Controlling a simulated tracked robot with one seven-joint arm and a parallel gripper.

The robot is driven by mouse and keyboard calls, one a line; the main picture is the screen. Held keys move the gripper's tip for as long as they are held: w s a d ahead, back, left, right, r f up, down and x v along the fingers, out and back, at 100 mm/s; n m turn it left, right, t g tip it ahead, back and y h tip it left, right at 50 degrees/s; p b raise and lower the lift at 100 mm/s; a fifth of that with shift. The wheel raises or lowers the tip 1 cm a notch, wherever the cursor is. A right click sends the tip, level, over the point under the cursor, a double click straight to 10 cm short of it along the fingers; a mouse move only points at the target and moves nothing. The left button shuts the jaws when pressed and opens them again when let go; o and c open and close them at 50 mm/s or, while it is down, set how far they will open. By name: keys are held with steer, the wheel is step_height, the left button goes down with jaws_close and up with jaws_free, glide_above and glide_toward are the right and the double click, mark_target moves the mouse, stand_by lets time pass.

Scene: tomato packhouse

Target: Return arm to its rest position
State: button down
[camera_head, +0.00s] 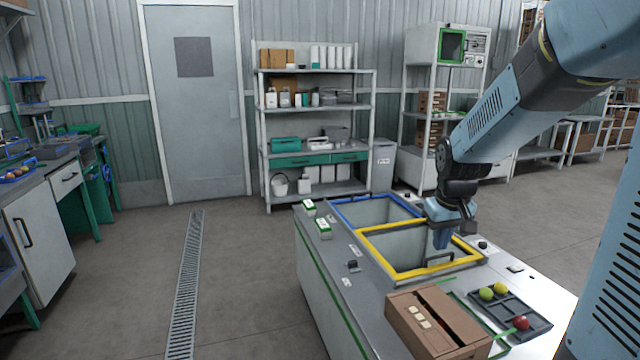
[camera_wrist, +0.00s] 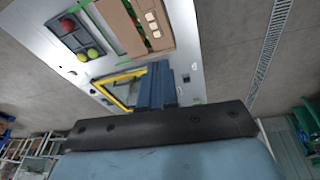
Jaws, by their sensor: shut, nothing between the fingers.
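My arm reaches in from the upper right in the head view. My gripper (camera_head: 441,238) points down above the right part of the yellow-rimmed bin (camera_head: 376,241) in the counter. It is shut, with nothing held. In the wrist view my gripper (camera_wrist: 158,82) shows as blue fingers close together over the yellow-rimmed bin (camera_wrist: 112,82). The bin's inside is partly hidden by the gripper.
A blue-rimmed bin (camera_head: 345,222) lies behind. A cardboard box (camera_head: 408,338) and a dark tray (camera_head: 535,324) with one red and two yellow-green tomatoes stand at the counter's front. Shelves (camera_head: 318,199) stand behind. The floor left of the counter is clear.

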steer(key=s+a+r+m+t, duration=0.1)
steer(key=s+r, duration=0.4)
steer(key=s, duration=0.5)
steer(key=s+a+r+t, duration=0.1)
steer(key=s+a+r, duration=0.1)
steer(key=s+r, duration=0.3)
steer(key=shift+s+a+r+m+t, duration=0.25)
steer(key=shift+s+m+t, duration=0.15)
steer(key=shift+s, duration=2)
